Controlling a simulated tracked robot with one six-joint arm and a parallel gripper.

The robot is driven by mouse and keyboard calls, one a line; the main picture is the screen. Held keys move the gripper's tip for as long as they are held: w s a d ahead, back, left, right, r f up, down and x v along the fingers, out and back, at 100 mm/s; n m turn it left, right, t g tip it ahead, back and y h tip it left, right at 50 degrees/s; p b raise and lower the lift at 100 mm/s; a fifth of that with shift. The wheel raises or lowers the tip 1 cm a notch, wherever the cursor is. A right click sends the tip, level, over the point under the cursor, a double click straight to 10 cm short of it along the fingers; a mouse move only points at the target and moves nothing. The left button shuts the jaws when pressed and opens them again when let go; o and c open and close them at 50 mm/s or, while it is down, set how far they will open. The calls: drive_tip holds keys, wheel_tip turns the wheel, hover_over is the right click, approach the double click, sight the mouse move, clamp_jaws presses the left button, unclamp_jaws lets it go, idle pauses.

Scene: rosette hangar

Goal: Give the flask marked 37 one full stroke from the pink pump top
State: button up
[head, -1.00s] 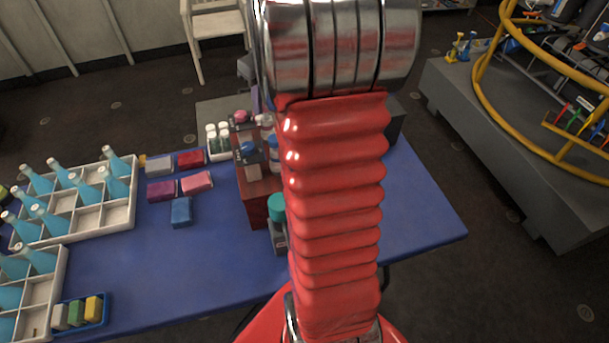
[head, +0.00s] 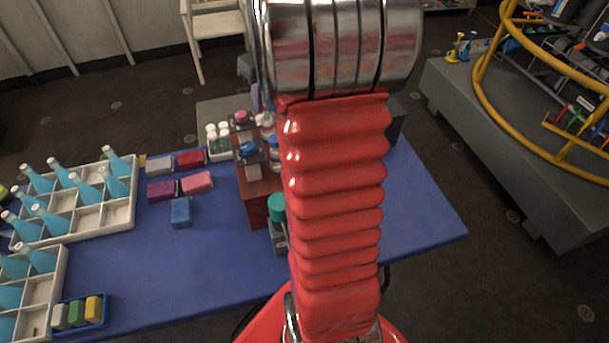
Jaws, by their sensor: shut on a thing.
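The pink pump top (head: 240,116) shows just left of my red arm, at the back of a dark red stand (head: 256,205) on the blue table. A blue pump top (head: 248,147) is in front of it, and a teal top (head: 276,203) is lower, partly behind my arm. Several flasks with light blue contents (head: 84,188) stand in white divided crates at the left. No number 37 is readable on any of them, so I cannot tell which flask it is. My gripper is hidden behind my arm.
Sponges or blocks, such as a blue one (head: 181,212), lie left of the stand. White-capped bottles (head: 217,136) stand behind it. A small blue tray (head: 104,318) is at the front left. The blue table (head: 190,270) is clear in front. A yellow rail (head: 478,75) stands at the right.

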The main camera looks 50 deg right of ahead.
drive_tip(key=shift+x, duration=0.8)
idle(0.4)
drive_tip(key=shift+s, duration=0.1)
drive_tip(key=o, duration=0.8)
drive_tip(key=shift+r, duration=0.15)
drive_tip(key=shift+w+v, duration=0.25)
drive_tip(key=shift+v, duration=0.85)
drive_tip(key=shift+w+v, duration=0.2)
drive_tip(key=shift+v, duration=0.85)
drive_tip(key=shift+w+v, duration=0.25)
drive_tip(key=shift+v, duration=0.85)
drive_tip(key=shift+r, duration=0.15)
